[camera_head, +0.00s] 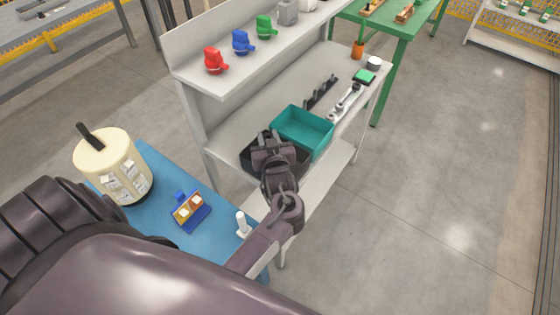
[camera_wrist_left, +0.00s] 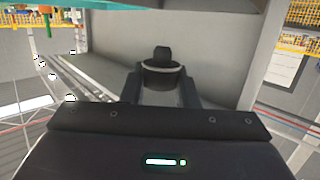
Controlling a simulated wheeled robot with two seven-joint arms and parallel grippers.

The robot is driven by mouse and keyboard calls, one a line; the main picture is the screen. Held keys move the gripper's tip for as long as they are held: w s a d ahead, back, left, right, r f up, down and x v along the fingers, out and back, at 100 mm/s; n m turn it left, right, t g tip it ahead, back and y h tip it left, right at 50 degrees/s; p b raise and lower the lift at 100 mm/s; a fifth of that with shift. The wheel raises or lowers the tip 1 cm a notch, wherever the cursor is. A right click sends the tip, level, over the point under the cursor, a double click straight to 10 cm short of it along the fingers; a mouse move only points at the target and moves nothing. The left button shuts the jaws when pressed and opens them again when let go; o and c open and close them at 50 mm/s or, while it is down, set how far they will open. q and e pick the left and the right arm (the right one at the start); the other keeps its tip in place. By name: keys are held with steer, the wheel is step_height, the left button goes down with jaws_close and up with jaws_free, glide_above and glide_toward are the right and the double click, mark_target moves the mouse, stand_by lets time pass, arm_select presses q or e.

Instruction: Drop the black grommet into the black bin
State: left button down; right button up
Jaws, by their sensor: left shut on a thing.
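My left gripper (camera_head: 270,143) is over the black bin (camera_head: 248,158) on the middle shelf of the grey bench. It covers much of the bin in the head view, so the bin's inside is mostly hidden. In the left wrist view the gripper's two fingers (camera_wrist_left: 160,90) are shut on the black grommet (camera_wrist_left: 162,74), a dark ring-like piece with a small upright part. The head view does not show the grommet clearly. I cannot tell its height over the bin. My right gripper is not in view.
A teal bin (camera_head: 325,142) stands right beside the black bin. Wrenches (camera_head: 346,102) lie farther along the shelf. Red (camera_head: 214,62), blue and green parts sit on the upper shelf. A blue table (camera_head: 160,220) at left holds a cream cylinder (camera_head: 112,165) and a small tray.

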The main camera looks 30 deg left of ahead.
arm_select(q)
step_height(320, 180, down, 5)
steer(key=b, duration=0.3)
steer(key=shift+w+r+b, duration=0.1)
steer(key=shift+r+b, duration=0.1)
steer(key=shift+b, duration=0.15)
steer(key=shift+f, duration=0.25)
steer(key=c, duration=1.1)
jaws_free()
steer(key=shift+o, duration=0.3)
